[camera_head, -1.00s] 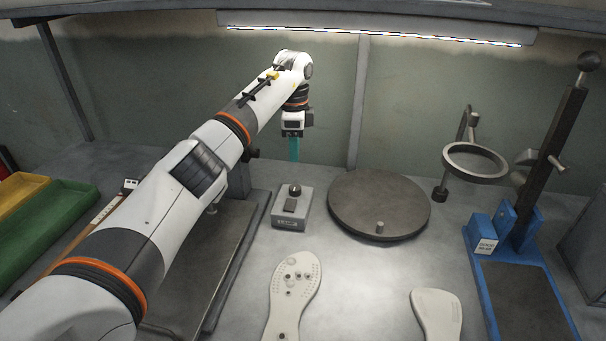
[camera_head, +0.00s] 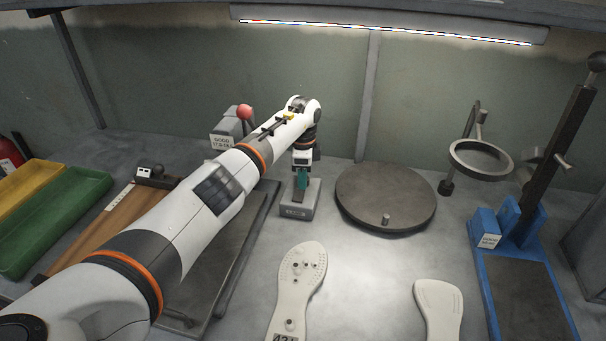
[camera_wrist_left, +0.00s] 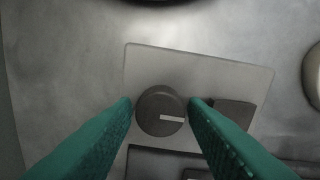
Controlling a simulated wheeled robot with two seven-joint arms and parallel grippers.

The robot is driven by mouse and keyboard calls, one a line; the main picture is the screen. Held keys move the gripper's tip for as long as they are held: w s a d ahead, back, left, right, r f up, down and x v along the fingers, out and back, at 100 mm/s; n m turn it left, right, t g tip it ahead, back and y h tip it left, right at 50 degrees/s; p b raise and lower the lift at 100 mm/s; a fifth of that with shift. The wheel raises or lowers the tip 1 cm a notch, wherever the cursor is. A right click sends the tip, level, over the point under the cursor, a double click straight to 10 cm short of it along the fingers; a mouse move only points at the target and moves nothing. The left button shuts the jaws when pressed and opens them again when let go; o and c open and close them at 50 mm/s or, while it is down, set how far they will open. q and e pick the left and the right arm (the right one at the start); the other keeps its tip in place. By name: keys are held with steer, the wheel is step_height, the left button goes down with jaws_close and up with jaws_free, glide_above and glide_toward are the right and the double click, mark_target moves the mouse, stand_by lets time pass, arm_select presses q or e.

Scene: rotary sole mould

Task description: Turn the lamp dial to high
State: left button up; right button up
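The lamp dial (camera_wrist_left: 160,111) is a round dark knob with a white pointer line, facing right in the left wrist view. It sits on a small grey control box (camera_head: 297,213), whose pale top plate (camera_wrist_left: 190,70) also shows in the left wrist view. My left gripper (camera_head: 302,182) points down over the box and hides the dial in the head view. In the left wrist view its teal fingers (camera_wrist_left: 161,103) stand apart, one on each side of the dial, very close to it; firm contact cannot be made out. The strip lamp (camera_head: 385,32) overhead is lit. My right gripper is not in view.
A dark rectangular piece (camera_wrist_left: 234,112) sits beside the dial on the box. A round dark turntable (camera_head: 386,197) stands just right of the box. A sole-shaped mould (camera_head: 300,275) lies in front. A red-knobbed machine (camera_head: 226,134) stands behind my left arm.

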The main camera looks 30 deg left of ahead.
arm_select(q)
steer(key=c, duration=0.7)
